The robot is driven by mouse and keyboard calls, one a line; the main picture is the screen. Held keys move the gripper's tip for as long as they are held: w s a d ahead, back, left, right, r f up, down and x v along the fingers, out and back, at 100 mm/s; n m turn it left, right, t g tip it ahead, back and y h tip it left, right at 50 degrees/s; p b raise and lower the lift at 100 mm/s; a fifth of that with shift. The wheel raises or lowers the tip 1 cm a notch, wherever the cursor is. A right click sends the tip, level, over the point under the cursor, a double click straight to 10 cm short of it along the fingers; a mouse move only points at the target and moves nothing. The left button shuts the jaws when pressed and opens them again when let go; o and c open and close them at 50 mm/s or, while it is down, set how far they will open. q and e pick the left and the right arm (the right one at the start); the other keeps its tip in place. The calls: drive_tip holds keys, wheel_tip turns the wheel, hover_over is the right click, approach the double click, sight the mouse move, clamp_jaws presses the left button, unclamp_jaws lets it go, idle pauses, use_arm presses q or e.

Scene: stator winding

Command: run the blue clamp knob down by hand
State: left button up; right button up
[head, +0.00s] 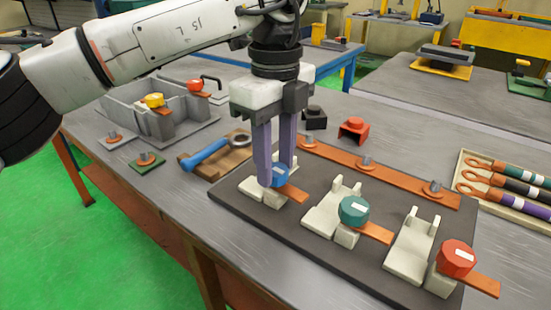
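The blue clamp knob (279,176) sits on the leftmost clamp of the dark board, above an orange copper strip (293,193). My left gripper (275,176) points straight down over it. Its two purple fingers stand on either side of the knob and appear closed on it. The near finger hides the knob's left part. The far fingertip is partly hidden behind the knob. A pale clamp base (257,191) shows beside it. My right gripper is not in view.
On the same dark board (300,245) stand a green knob (354,210) and a red knob (458,258) on similar clamps. A long copper bar (380,173) runs behind. A blue-handled tool (205,153) lies left on a wooden block. A grey tray (190,126) stands farther left.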

use_arm(q)
drive_tip(key=shift+c, duration=1.3)
